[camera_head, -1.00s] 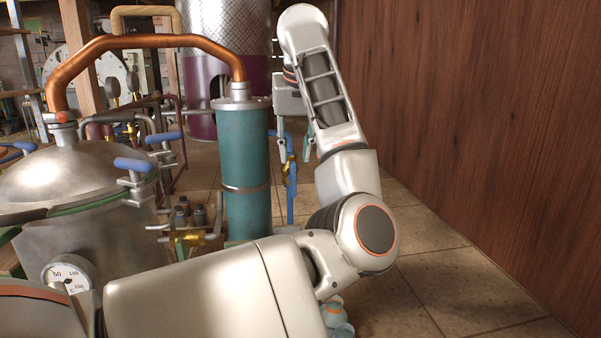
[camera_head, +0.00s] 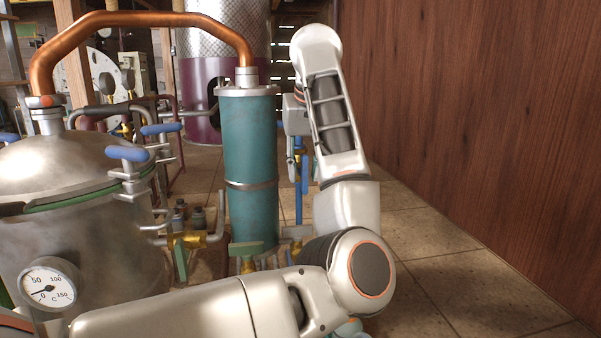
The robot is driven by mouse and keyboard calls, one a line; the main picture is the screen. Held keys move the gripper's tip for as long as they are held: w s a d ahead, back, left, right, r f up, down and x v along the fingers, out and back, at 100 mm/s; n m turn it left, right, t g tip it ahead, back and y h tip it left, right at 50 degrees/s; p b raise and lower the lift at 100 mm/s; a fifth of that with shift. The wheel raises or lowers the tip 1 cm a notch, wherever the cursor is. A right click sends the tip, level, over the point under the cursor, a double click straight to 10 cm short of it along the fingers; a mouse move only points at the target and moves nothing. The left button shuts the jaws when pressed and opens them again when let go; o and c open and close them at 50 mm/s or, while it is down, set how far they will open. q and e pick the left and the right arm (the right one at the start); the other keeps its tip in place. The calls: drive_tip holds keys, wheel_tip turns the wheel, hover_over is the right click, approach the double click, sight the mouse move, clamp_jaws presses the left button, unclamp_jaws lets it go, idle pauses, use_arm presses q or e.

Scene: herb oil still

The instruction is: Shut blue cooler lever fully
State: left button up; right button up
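The cooler is the upright teal cylinder (camera_head: 250,160), with a copper pipe entering its top. Just right of it is a thin vertical blue part (camera_head: 304,175), apparently the cooler lever, on a blue pipe (camera_head: 298,208). My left gripper (camera_head: 298,170) hangs from the forearm with its fingers pointing down, at the blue part. One grey finger shows left of the blue part; the other is hard to make out. I cannot tell whether the fingers touch it or how far apart they are. My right gripper is not in view.
A steel pot (camera_head: 75,230) with blue-handled clamps and a dial gauge (camera_head: 50,284) stands left. A wooden wall (camera_head: 470,110) closes the right side; the tiled floor (camera_head: 430,240) there is clear.

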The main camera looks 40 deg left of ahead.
use_arm(q)
clamp_jaws()
idle(0.3)
